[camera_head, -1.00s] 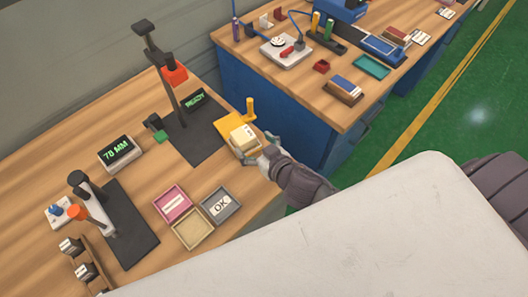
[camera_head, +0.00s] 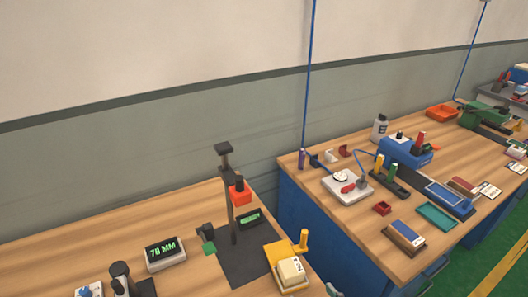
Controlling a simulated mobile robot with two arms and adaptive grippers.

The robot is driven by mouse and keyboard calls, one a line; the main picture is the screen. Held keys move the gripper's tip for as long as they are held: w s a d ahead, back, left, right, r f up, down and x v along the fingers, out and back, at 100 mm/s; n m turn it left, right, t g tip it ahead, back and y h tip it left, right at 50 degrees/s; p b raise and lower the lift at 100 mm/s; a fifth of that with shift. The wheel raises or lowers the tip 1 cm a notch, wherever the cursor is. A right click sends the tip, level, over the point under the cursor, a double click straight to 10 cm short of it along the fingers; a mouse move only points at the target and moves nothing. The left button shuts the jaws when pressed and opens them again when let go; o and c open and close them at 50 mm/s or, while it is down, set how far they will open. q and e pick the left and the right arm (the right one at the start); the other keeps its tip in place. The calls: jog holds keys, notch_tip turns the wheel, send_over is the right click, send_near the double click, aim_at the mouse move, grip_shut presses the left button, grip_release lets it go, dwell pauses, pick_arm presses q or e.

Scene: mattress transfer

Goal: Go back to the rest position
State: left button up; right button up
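My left gripper is not in view. Only a small grey tip of what looks like my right gripper (camera_head: 332,289) shows at the bottom edge, just right of a yellow fixture (camera_head: 276,252). The rest of that hand and its arm are out of frame. A cream block (camera_head: 291,272) with a printed label rests on the yellow fixture. Whether the tip touches the block or fixture cannot be told.
A press-like stand (camera_head: 228,205) with an orange-red head is on the near wooden bench (camera_head: 90,240), beside a display reading 78 MM (camera_head: 165,253). A second bench (camera_head: 385,265) with tools and trays stands right. A grey wall (camera_head: 150,150) lies behind.

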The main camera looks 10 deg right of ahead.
jog(key=s+d+g+h, duration=0.1)
jog(key=s+d+f+m+g+h, duration=0.1)
jog(key=s+d+g+h, duration=0.1)
jog(key=s+d, duration=0.1)
jog(key=shift+d+f+m+g, duration=0.1)
jog(key=shift+f+m+g, duration=0.2)
jog(key=shift+m, duration=0.1)
jog(key=s+f+n+g, duration=0.2)
jog(key=s+g, duration=0.4)
jog(key=s, duration=0.5)
notch_tip(320, 180, down, 28)
jog(key=s+g, duration=0.2)
jog(key=s+d+f, duration=0.2)
jog(key=s+f, duration=1.1)
jog(key=s, duration=0.2)
jog(key=shift+s+d+f+g+y, duration=0.2)
jog(key=shift+s+f+g+y, duration=0.05)
jog(key=shift+f+g+y, duration=0.1)
